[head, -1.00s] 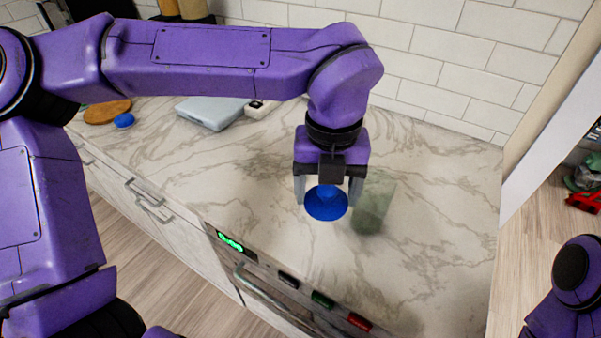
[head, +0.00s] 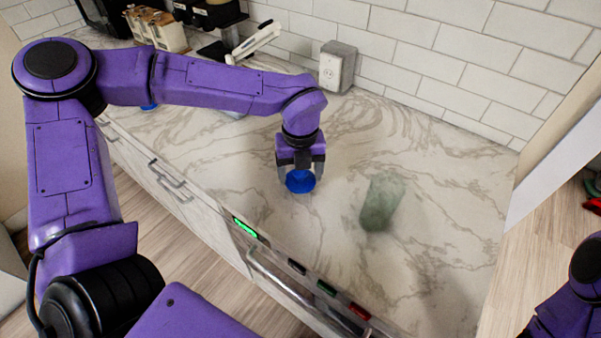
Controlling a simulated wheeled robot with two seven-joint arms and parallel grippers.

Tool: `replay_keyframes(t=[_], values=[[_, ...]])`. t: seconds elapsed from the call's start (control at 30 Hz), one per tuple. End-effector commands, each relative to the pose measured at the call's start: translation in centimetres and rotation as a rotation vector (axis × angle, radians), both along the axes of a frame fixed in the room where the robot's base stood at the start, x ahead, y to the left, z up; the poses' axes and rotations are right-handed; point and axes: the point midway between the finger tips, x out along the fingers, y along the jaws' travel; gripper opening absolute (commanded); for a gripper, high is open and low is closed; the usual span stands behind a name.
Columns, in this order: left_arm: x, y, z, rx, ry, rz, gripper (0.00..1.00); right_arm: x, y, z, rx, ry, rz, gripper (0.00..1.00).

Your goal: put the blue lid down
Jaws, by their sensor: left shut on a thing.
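The blue lid (head: 300,182) is a small round disc, held between the fingers of my left gripper (head: 300,175). The gripper points down over the marble counter and is shut on the lid. The lid is close to the counter surface; I cannot tell whether it touches. A green translucent glass (head: 382,203) stands on the counter to the right of the lid, apart from it. My right gripper is not in view; only part of my right arm shows at the lower right edge.
The marble counter (head: 440,200) is clear around the glass and behind the gripper. A grey outlet box (head: 337,66) is by the tiled wall. A white-handled item (head: 253,42) and wooden canisters (head: 157,28) stand at the back left. The counter's front edge has coloured buttons (head: 326,288).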

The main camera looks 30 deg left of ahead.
Motion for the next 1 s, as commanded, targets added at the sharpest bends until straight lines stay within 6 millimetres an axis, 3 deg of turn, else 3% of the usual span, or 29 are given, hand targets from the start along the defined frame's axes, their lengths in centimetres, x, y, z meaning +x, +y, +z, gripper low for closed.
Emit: replay_keyframes(t=[0.1,0.47,0.5,0.57,0.8,0.93,1.0], values=[[-0.1,-0.1,-1.6,0.0,0.002,-0.003,0.45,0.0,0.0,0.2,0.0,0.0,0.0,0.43],[-0.1,-0.1,-2.2,-0.001,0.001,-0.002,0.45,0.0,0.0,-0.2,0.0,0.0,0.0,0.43],[-0.1,-0.1,-2.2,-0.001,0.001,-0.002,0.78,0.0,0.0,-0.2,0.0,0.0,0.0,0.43],[-0.1,-0.1,-2.1,-0.001,0.001,-0.002,0.97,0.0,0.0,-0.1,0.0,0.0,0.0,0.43],[-0.1,-0.1,-2.0,-0.001,0.0,-0.001,1.0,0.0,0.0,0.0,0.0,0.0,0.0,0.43],[0.0,-0.1,-0.6,0.0,-0.003,0.001,1.0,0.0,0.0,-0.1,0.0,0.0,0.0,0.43],[0.0,-0.1,0.9,-0.001,-0.006,0.001,1.0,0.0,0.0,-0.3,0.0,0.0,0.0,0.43]])
